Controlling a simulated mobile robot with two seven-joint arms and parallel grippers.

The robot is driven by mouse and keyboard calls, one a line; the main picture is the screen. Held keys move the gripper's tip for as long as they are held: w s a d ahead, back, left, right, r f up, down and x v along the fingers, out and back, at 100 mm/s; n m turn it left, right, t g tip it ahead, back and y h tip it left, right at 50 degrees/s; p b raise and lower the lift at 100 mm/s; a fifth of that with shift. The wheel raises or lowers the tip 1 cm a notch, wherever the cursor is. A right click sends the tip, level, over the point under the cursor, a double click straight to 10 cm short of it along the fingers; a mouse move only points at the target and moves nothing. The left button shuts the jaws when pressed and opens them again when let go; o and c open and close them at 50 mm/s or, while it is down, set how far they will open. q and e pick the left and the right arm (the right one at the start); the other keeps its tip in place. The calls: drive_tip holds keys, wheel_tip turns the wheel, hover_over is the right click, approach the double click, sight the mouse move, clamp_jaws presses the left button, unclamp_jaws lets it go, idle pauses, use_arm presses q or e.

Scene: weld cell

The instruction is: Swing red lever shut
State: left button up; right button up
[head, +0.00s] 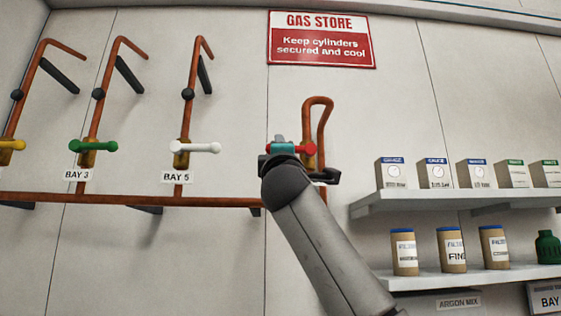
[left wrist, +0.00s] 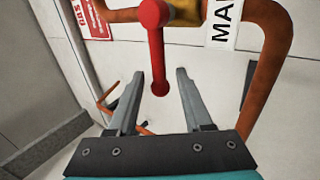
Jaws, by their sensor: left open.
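The red lever (head: 310,149) is on a brass valve on the looped copper pipe (head: 326,118), right of the bay valves, and lies across the pipe. In the left wrist view the lever (left wrist: 157,50) runs from a round red hub at the brass valve (left wrist: 186,12) to a red ball end. My left gripper (left wrist: 159,76) is open, with the lever's ball end between its two fingers and a gap showing on both sides. In the head view my left gripper (head: 282,143) is in front of the lever and hides part of it. My right gripper is not in view.
Green (head: 95,146), white (head: 195,147) and yellow (head: 10,145) levers are on the pipes to the left. A horizontal copper pipe (head: 120,199) runs below them. Shelves (head: 450,199) with boxes and jars stand to the right. A gas store sign (head: 320,38) hangs above.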

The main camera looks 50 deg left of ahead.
use_arm(q)
drive_tip(key=b+v, duration=0.5)
drive_tip(key=v, duration=0.9)
drive_tip(key=shift+s+d+f, duration=0.15)
drive_tip(key=shift+d+f, duration=0.05)
drive_tip(key=shift+d, duration=0.1)
